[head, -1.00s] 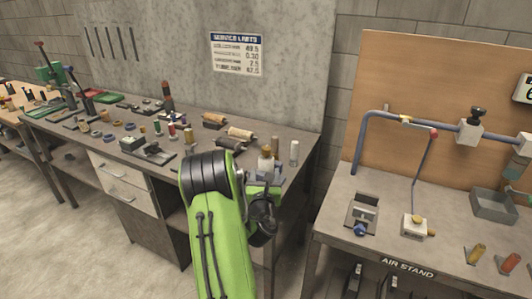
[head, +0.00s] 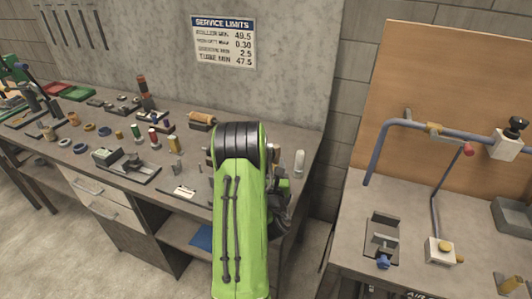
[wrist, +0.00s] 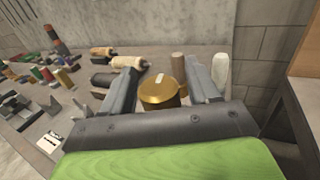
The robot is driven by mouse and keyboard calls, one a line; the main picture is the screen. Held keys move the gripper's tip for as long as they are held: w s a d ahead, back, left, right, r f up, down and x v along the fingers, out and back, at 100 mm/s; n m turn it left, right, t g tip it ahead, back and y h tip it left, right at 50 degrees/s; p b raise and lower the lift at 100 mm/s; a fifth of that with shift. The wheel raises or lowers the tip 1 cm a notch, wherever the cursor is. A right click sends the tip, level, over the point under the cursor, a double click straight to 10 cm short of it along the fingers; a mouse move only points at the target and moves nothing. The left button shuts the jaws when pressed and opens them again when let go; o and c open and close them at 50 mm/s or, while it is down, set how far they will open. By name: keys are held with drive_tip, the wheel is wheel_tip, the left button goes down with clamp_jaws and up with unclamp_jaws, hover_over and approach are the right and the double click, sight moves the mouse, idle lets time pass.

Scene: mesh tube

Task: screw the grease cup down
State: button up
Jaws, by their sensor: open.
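A round brass cap with a pale mark on top, which looks like the grease cup (wrist: 160,90), shows in the wrist view between the two fingers of my gripper (wrist: 163,84). The fingers stand apart on either side of it, and I see a gap at the right finger. What the cup sits on is hidden behind my gripper's body. In the head view my green arm covers the cup and most of my gripper.
A white cylinder (head: 299,163) stands on the bench to the right of my arm. In the wrist view a brown cylinder (wrist: 178,66) stands behind the cup, with rollers (wrist: 103,52) to the left. The air stand bench (head: 345,235) is across a gap at right.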

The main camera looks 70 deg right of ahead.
drive_tip(key=shift+a+r, duration=0.1)
drive_tip(key=shift+c, duration=0.5)
drive_tip(key=c, duration=0.9)
drive_tip(key=shift+o, duration=0.2)
drive_tip(key=shift+b, duration=0.3)
drive_tip(key=b, duration=0.3)
drive_tip(key=shift+f+m+g+b, duration=0.2)
drive_tip(key=shift+m+g+b, duration=0.1)
drive_tip(key=shift+g+b, duration=0.1)
